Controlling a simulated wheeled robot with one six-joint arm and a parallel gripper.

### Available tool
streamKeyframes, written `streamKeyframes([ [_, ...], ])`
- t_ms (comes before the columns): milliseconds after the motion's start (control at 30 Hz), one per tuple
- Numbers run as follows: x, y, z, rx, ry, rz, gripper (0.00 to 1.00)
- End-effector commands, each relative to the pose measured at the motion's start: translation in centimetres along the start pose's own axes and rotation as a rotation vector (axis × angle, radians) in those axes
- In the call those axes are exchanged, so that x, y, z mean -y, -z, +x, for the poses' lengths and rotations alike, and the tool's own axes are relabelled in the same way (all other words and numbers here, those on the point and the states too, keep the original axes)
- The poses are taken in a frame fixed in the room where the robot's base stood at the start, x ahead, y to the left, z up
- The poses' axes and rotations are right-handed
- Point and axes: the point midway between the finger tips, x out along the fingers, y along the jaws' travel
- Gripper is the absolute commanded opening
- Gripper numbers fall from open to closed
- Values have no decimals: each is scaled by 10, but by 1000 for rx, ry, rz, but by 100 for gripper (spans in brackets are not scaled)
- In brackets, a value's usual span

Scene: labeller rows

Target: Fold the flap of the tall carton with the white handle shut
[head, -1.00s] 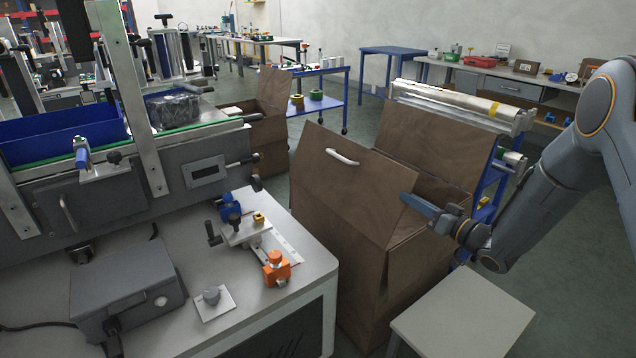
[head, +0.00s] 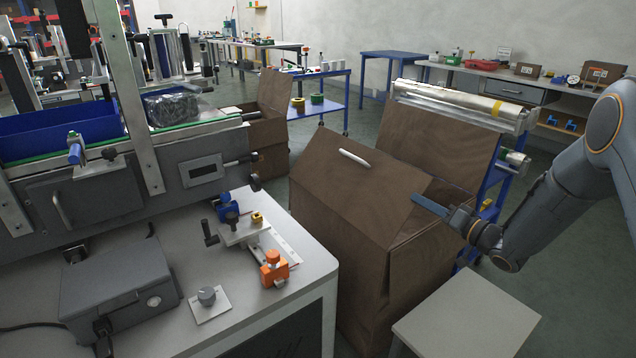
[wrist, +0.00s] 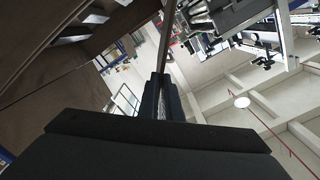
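The tall brown carton (head: 345,260) stands in the middle of the head view. Its near flap (head: 350,195) carries the white handle (head: 354,158) and leans back over the opening, at a slant and not flat. A far panel (head: 440,140) stands up behind the opening. My gripper (head: 420,201) is at the flap's right side, its dark blue fingers overlapping the outer face near the right edge; exact contact is unclear. Brown carton surfaces (wrist: 55,75) fill the left there.
A small grey-topped table (head: 465,325) stands right of the carton, below my arm. A bench (head: 310,262) with an orange clamp is close on the left. A blue rack with a foil roll (head: 470,103) stands behind. Another open carton (head: 272,125) is behind left.

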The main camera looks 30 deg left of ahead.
Motion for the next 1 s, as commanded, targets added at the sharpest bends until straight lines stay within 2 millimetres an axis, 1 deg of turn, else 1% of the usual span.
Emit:
streamKeyframes([
  [33, -1, -3, -1, 4, -2, 2, 0],
  [267, -3, -3, -1, 4, -2, 11, 0],
  [700, -42, -10, 0, 3, -2, 231, 0],
  [733, -40, -9, 0, 4, -2, 227, 10],
  [833, -38, -8, 0, 3, -1, 225, 27],
  [1000, -38, -6, 0, 1, -1, 223, 27],
])
